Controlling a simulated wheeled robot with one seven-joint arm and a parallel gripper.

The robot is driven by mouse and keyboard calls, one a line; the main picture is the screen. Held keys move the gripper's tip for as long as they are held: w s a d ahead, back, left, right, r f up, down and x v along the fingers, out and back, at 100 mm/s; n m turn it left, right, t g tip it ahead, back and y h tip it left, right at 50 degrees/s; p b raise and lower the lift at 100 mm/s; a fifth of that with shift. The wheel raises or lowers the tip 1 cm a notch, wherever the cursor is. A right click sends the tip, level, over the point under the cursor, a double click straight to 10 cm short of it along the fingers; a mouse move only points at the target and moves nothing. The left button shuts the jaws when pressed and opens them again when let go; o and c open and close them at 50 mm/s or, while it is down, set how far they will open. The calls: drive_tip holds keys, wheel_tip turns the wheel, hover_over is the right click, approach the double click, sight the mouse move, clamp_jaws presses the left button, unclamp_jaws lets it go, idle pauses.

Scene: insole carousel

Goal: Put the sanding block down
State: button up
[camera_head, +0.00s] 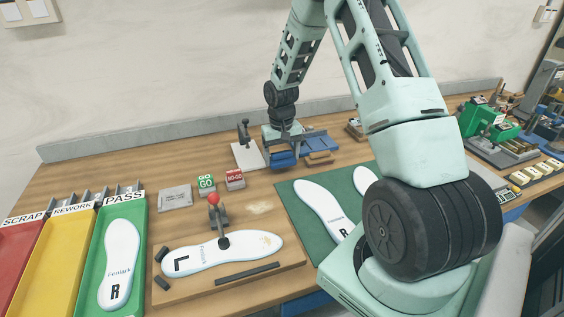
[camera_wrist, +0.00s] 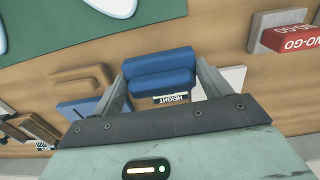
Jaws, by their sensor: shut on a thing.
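The sanding block looks to be the blue block (camera_wrist: 160,63) between my fingers in the wrist view. In the head view the blue block (camera_head: 284,161) shows under my gripper (camera_head: 282,152), toward the back of the bench. My gripper (camera_wrist: 160,78) is shut on it, with one finger at each end. The block lies level over or on the wooden bench top (camera_head: 262,182). I cannot tell whether its underside touches the wood.
A tan block (camera_head: 319,157) and a blue tray (camera_head: 322,142) lie close to the right. A white plate (camera_head: 247,155) with a dark stand is to the left. The red NO-GO block (camera_head: 235,179) and green mat (camera_head: 292,196) are nearer. Bare wood lies between them.

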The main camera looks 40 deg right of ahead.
sight(282, 159)
drive_tip(key=shift+f, duration=1.5)
drive_tip(key=shift+f, duration=0.2)
drive_tip(key=o, duration=1)
drive_tip(key=shift+o, duration=0.2)
